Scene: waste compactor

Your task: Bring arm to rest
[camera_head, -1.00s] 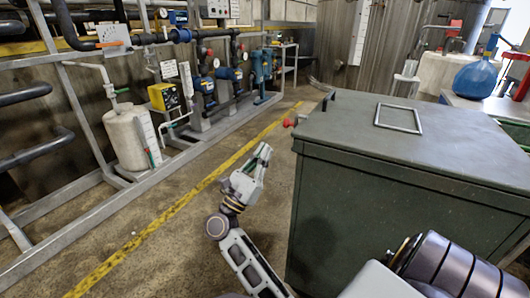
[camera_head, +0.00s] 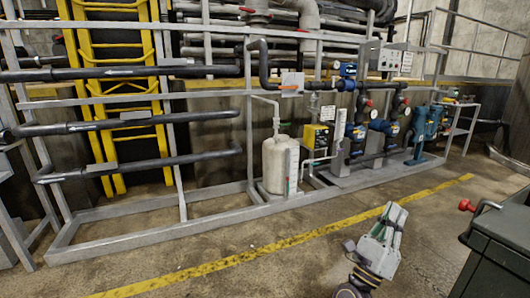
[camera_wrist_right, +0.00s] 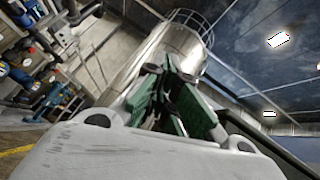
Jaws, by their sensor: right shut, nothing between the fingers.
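My right gripper (camera_head: 393,215) shows at the lower right of the head view, raised in front of the floor, with its fingers pointing up. Its green-padded fingers also show in the right wrist view (camera_wrist_right: 172,95), close together with nothing between them. Only its wrist and a short piece of my arm show below it; the rest is outside the frame. It is apart from the green container to its right. My left gripper is not in either view.
The dark green container (camera_head: 497,258) with a red knob (camera_head: 466,205) stands at the right edge. A yellow floor line (camera_head: 290,242) runs before a pipe rack with a white tank (camera_head: 273,165) and yellow pump (camera_head: 316,137). The floor between is clear.

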